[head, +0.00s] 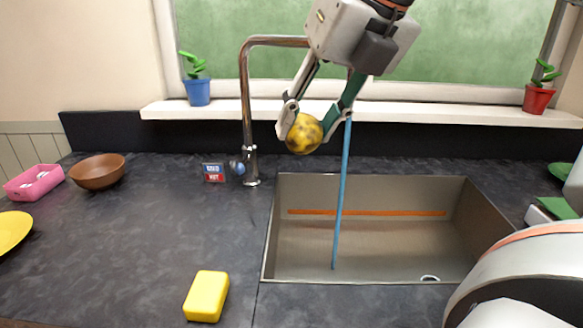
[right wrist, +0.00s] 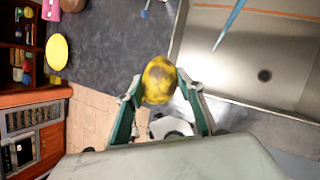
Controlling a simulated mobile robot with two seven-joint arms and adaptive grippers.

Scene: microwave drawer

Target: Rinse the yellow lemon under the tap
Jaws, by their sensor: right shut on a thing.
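The yellow lemon (head: 305,133) has dark brown patches on its skin. My right gripper (head: 308,128) is shut on it and holds it in the air near the sink's left end. In the right wrist view the lemon (right wrist: 159,79) sits between the two fingertips. The chrome tap (head: 247,110) stands behind the counter's left part, its spout end hidden behind my gripper. A thin blue water stream (head: 343,190) falls into the sink (head: 400,240), just right of the lemon in the head view. I cannot tell whether the water touches the lemon. My left gripper is not in view.
A yellow sponge (head: 206,296) lies on the dark counter (head: 120,240). A brown bowl (head: 97,169), a pink box (head: 34,182) and a yellow plate (head: 12,232) are at the left. A blue pot (head: 198,92) and a red pot (head: 537,99) stand on the windowsill.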

